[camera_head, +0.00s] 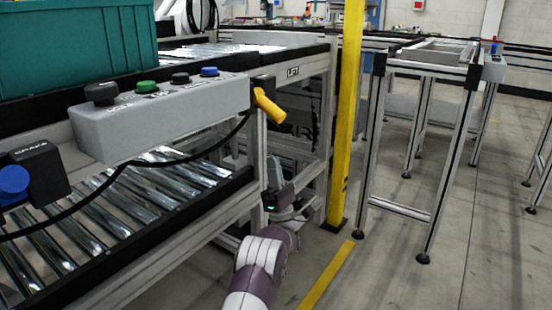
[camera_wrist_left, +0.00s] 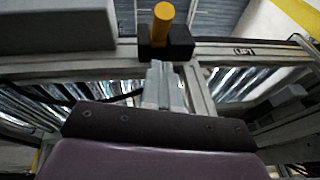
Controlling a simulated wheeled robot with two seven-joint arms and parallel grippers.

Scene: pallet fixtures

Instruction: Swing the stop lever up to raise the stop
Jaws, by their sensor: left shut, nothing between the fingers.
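The stop lever (camera_head: 269,106) is a yellow handle on a black mount at the corner of the conveyor frame. It slants down and to the right in the head view. In the left wrist view the yellow lever (camera_wrist_left: 162,22) and its black block (camera_wrist_left: 178,46) are at the top middle. My left gripper (camera_head: 274,165) is below the lever, apart from it, beside the frame's post. Its closed fingers (camera_wrist_left: 164,80) point toward the black block in the wrist view, with nothing between them. My right gripper is not in view.
A grey control box (camera_head: 160,115) with several knobs hangs left of the lever, with a black cable (camera_head: 190,148) below it. A teal crate (camera_head: 75,45) sits above. A yellow post (camera_head: 346,110) stands to the right. Open floor (camera_head: 470,240) lies at the right.

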